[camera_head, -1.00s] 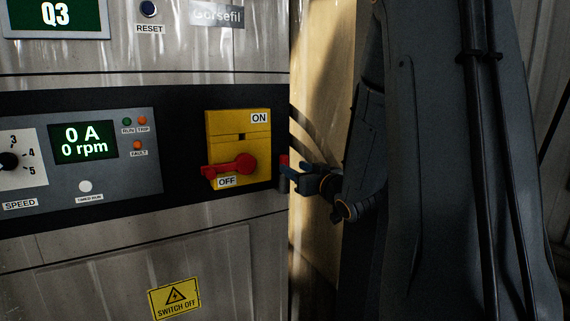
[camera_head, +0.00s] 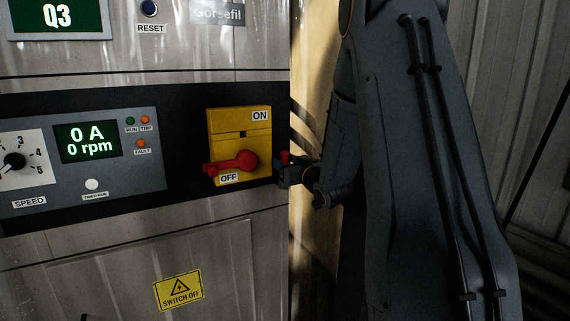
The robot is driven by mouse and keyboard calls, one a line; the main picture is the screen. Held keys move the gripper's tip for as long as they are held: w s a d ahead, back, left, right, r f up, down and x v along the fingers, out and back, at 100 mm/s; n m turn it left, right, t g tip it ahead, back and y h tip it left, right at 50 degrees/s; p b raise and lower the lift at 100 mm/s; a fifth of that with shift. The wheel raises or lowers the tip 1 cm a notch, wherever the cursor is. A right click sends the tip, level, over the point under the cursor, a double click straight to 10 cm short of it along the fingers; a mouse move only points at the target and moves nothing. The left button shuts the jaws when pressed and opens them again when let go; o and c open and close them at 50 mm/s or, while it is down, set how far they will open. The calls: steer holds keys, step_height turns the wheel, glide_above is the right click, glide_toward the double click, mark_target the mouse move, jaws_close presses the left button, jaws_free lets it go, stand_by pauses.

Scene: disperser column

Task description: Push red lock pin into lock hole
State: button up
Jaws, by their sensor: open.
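A small red piece, which looks like the red lock pin (camera_head: 284,157), stands at the right edge of the dark panel. My gripper (camera_head: 283,171) is open, and its fingers are at the pin, just below its red top. The fingers hide the lower part, and I cannot tell whether they touch it. The yellow switch plate (camera_head: 256,136) is left of my gripper. Its red handle (camera_head: 233,162) lies level at OFF. A small dark slot (camera_head: 243,134) shows in the plate above the handle; I cannot tell whether it is the lock hole.
A control panel (camera_head: 110,185) with a green display reading 0 A, 0 rpm is at the left. A yellow SWITCH OFF sign (camera_head: 178,290) is on the lower door. My arm fills much of the right side. The space before the switch is clear.

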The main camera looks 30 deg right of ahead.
jaws_close()
steer(key=shift+s+r+b, duration=0.1)
steer(key=shift+r+b, duration=0.1)
steer(key=shift+b, duration=0.15)
